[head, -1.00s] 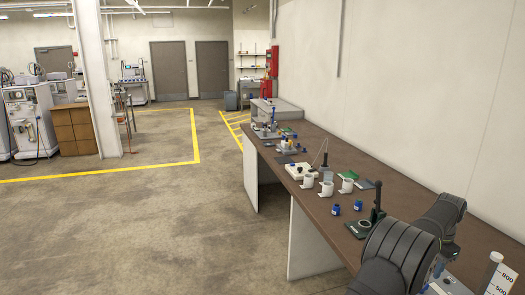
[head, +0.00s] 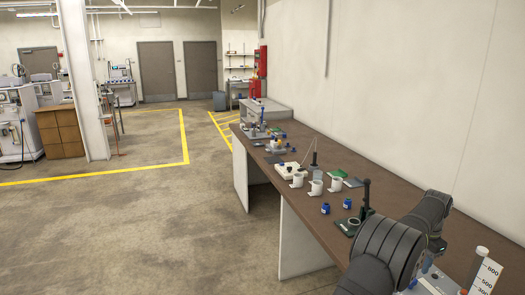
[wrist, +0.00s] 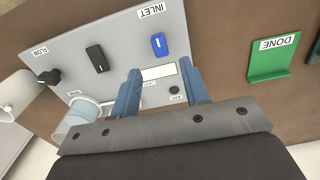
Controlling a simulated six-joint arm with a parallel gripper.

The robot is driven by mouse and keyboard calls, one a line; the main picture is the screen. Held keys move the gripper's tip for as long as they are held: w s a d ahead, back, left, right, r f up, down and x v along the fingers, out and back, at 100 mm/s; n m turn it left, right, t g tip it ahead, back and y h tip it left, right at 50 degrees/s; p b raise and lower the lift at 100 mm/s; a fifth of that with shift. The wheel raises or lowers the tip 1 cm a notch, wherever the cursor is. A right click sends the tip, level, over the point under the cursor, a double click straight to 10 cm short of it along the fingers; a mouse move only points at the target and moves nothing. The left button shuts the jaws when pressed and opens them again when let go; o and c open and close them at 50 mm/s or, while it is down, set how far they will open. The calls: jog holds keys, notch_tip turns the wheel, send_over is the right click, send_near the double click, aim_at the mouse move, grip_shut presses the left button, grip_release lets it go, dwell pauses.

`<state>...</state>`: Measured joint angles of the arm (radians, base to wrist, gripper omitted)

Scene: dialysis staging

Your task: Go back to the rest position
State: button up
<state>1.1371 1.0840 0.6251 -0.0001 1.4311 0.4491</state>
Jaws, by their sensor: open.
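My gripper (wrist: 161,82) shows in the wrist view with its two blue fingers apart and nothing between them. It is over a grey panel (wrist: 75,65) with upside-down labels, among them INLET and FLOW. A blue knob (wrist: 159,45) lies just beyond the fingers, and a black knob (wrist: 97,58) is to their left. A white strip and a small dark button show between and beside the fingers. In the head view my arm reaches over the right end of the bench, and the gripper cannot be made out.
A green DONE tray (wrist: 277,62) lies right of the panel. On the brown bench (head: 395,195) stand white cups (head: 316,188), blue-capped jars (head: 325,208), a dark upright post (head: 366,195) and a graduated cylinder (head: 487,278). Open floor lies left. A white wall is behind the bench.

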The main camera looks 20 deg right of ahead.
notch_tip(320, 180, down, 7)
jog(key=shift+f, duration=0.3)
jog(key=n, duration=1.3)
jog(key=shift+n, duration=2.1)
jog(key=shift+o, duration=0.5)
